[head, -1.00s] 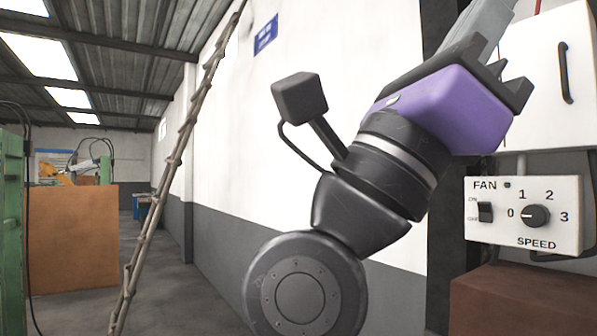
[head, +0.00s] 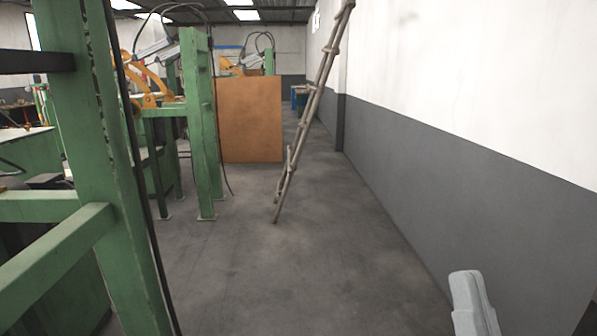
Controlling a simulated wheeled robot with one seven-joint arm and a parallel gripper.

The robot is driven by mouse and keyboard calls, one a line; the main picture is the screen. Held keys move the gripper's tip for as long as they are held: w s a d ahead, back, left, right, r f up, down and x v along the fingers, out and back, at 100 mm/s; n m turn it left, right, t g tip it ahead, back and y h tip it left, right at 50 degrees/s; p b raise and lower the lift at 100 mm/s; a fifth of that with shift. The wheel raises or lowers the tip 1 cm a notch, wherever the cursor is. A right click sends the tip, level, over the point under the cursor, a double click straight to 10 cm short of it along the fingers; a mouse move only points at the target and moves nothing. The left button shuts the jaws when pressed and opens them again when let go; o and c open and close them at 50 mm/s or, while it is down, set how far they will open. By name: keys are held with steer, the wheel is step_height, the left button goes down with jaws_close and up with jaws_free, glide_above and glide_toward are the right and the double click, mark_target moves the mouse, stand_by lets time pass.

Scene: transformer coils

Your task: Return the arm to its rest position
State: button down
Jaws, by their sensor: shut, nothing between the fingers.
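The light grey tip of my gripper (head: 468,285) shows at the lower right of the head view, pointing up. Its fingers are together and nothing is held. The rest of my gripper and my arm are below the frame.
A wooden ladder (head: 305,115) leans on the right wall (head: 450,150). Green steel frames (head: 125,200) stand close on the left. An orange-brown panel (head: 250,120) stands farther back. The grey floor (head: 290,270) between them is clear.

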steer(key=s+f+n+g, duration=0.2)
steer(key=s+f+g, duration=0.2)
steer(key=f, duration=0.7)
steer(key=s+d+f+g+h, duration=0.2)
steer(key=s+f+g, duration=0.6)
steer(key=s+f, duration=1.1)
steer(key=shift+s+d, duration=0.5)
steer(key=shift+d, duration=0.05)
steer(key=shift+r, duration=0.1)
